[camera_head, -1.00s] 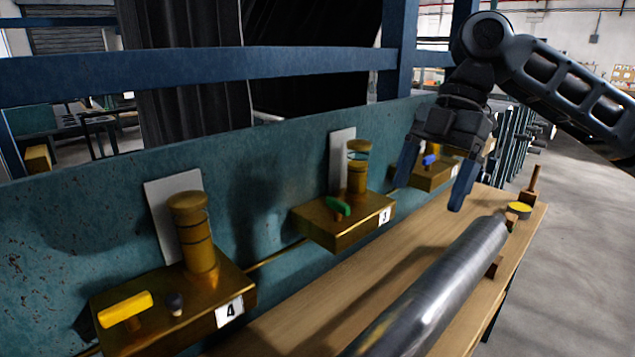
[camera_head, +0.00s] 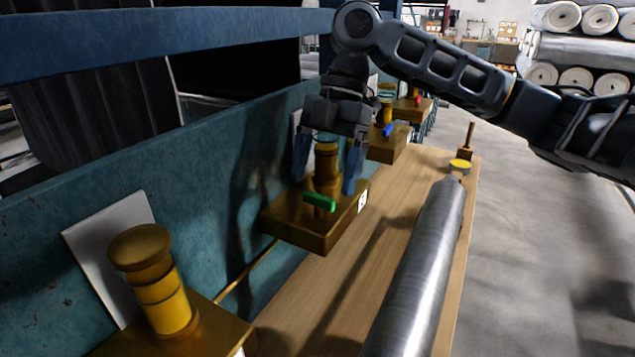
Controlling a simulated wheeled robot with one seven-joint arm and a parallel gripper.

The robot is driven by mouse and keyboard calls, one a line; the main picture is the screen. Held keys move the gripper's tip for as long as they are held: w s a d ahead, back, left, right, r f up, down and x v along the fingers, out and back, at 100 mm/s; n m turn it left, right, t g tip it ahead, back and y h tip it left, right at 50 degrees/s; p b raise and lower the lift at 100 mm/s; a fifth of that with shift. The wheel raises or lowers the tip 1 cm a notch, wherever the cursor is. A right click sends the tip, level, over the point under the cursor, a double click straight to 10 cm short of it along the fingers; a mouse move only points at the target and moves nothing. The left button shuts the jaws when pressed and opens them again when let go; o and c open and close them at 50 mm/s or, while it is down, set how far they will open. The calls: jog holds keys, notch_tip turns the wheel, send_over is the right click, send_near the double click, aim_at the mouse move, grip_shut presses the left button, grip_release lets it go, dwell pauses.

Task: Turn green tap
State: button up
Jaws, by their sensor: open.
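The green tap (camera_head: 319,201) is a small green handle on the front of a brass block (camera_head: 310,229) with a white number label, mounted by the teal wall. A brass cylinder (camera_head: 327,171) stands upright on that block behind the handle. My gripper (camera_head: 328,180) points down with its two blue fingers apart, one on each side of the cylinder in the picture. The fingertips are slightly above and behind the green handle in view. I cannot tell whether they touch anything. The gripper holds nothing that I can see.
A blue tap (camera_head: 389,129) and a red tap (camera_head: 418,100) sit on blocks farther back. A nearer brass cylinder (camera_head: 152,280) stands lower left. A grey metal roll (camera_head: 419,262) lies along the wooden table (camera_head: 313,306). Open floor is at the right.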

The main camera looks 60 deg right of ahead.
aim_at(319, 206)
jog(key=shift+x, duration=1.5)
jog(key=shift+c, duration=0.2)
jog(key=c, duration=1)
